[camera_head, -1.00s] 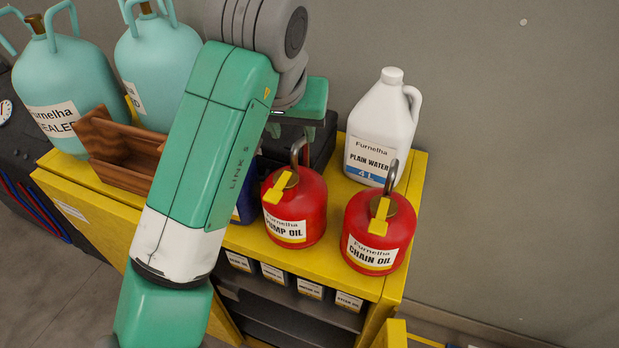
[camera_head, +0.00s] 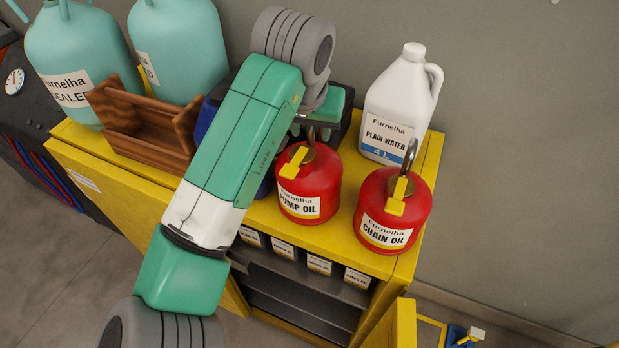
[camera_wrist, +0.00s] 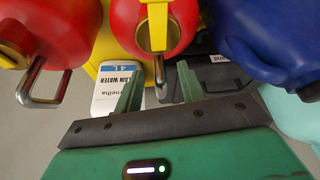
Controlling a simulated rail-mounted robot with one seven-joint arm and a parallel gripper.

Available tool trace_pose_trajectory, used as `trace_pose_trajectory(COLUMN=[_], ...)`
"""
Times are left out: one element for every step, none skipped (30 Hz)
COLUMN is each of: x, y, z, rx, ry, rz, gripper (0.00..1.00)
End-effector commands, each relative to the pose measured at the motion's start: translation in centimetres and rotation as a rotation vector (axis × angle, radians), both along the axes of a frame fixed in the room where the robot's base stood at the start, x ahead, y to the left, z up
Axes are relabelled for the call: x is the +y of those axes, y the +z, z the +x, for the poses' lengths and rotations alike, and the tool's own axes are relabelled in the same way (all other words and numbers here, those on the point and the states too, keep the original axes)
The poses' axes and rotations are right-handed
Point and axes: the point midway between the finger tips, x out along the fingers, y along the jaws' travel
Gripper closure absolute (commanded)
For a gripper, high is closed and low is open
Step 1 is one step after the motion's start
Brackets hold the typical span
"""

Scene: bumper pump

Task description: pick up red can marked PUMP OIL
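The red can marked PUMP OIL (camera_head: 322,190) stands upright on the yellow cabinet top, with a yellow lever and a metal loop handle. In the wrist view the red can (camera_wrist: 178,28) is at the top middle, its handle pointing down the picture. My gripper (camera_wrist: 160,88) is open, with one green finger on each side of the handle's end. I see nothing held, and cannot tell whether a finger touches the handle. In the head view my gripper is behind the can's top, partly hidden by the can and my arm.
The red CHAIN OIL can (camera_head: 412,215) stands close on the right. The white PLAIN WATER jug (camera_head: 398,95) stands behind. A blue container (camera_wrist: 255,35), a wooden tray (camera_head: 145,135) and teal cylinders (camera_head: 180,45) are on the left. A grey wall is behind.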

Motion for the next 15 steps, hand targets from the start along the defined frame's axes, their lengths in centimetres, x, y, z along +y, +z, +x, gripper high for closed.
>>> trace_pose_trajectory(x=[0.0, 0.0, 0.0, 0.0, 0.0, -0.01, -0.01, -0.01, -0.01, -0.01, -0.01, -0.01, -0.01, -0.01, -0.01], y=[0.0, 0.01, 0.02, 0.02, 0.02, 0.03, 0.03, 0.04, 0.04, 0.05, 0.05, 0.06, 0.06, 0.06, 0.07], z=[0.01, 0.0, -0.01, -0.01, -0.01, -0.01, -0.01, -0.01, -0.01, -0.01, -0.01, -0.02, -0.02, -0.02, -0.02], rx=[0.0, 0.0, 0.0, 0.0, 0.0, 0.0, 0.0, 0.0, 0.0, 0.0, 0.0, 0.0, 0.0, 0.0, 0.0], ry=[0.0, 0.0, 0.0, 0.0, 0.0, 0.0, 0.0, 0.0, 0.0, 0.0, 0.0, 0.0, 0.0, 0.0, 0.0], rz=[0.0, 0.0, 0.0, 0.0, 0.0, 0.0, 0.0, 0.0, 0.0, 0.0, 0.0, 0.0, 0.0, 0.0, 0.0], gripper=[0.61, 0.61, 0.61, 0.61, 0.67, 0.75, 0.8, 0.86, 0.94, 1.0, 1.0, 1.0, 1.0, 1.0, 1.0])
